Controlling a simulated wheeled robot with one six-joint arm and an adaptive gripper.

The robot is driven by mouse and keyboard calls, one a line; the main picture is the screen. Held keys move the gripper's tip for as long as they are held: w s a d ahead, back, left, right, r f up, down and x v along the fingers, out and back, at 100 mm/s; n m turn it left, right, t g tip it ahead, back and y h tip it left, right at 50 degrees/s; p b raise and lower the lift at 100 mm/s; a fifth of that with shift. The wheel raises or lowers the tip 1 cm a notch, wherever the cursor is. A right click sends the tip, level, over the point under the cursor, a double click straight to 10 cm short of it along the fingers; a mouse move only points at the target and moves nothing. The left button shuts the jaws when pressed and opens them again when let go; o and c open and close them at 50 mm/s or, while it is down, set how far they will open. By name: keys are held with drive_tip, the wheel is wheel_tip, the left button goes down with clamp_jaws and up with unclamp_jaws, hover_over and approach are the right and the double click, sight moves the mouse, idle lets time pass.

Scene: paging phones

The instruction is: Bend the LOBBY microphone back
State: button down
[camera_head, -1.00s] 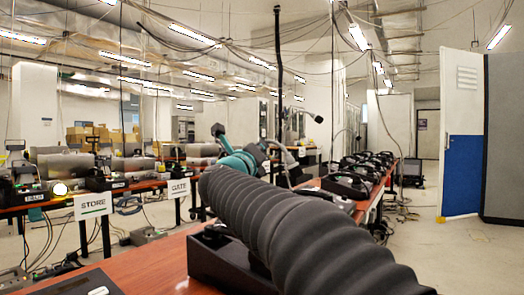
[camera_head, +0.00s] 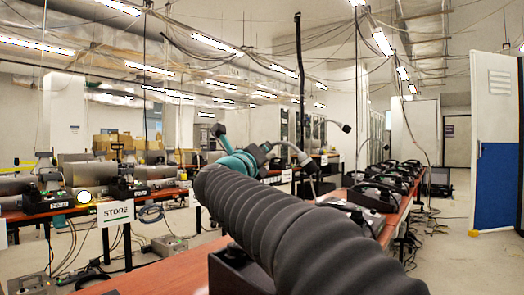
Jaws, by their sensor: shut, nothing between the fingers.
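A thin gooseneck microphone with a small dark head (camera_head: 346,128) stands up beyond my arm, its tip bent over to the right. Its base is hidden, and I cannot read a LOBBY label to tell whether it is that one. My grey ribbed arm crosses the middle of the view and ends in a teal wrist. My gripper (camera_head: 309,168) is small and dark beyond the wrist, shut and empty, below and left of the microphone head. I cannot tell whether it touches the stem.
Several black desk phones (camera_head: 380,190) line the red-brown table (camera_head: 398,215) on the right. A white and blue door (camera_head: 495,150) stands at right. Cables lie on the floor.

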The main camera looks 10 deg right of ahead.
drive_tip(key=shift+d, duration=0.1)
drive_tip(key=d+b+v, duration=0.1)
drive_tip(key=b+v, duration=0.1)
drive_tip(key=v, duration=0.4)
drive_tip(key=s+d+b+v, duration=0.1)
drive_tip(key=b+v, duration=0.2)
drive_tip(key=v, duration=0.4)
drive_tip(key=shift+s+d+f, duration=0.2)
drive_tip(key=shift+d+f, duration=0.1)
drive_tip(key=shift+d, duration=0.05)
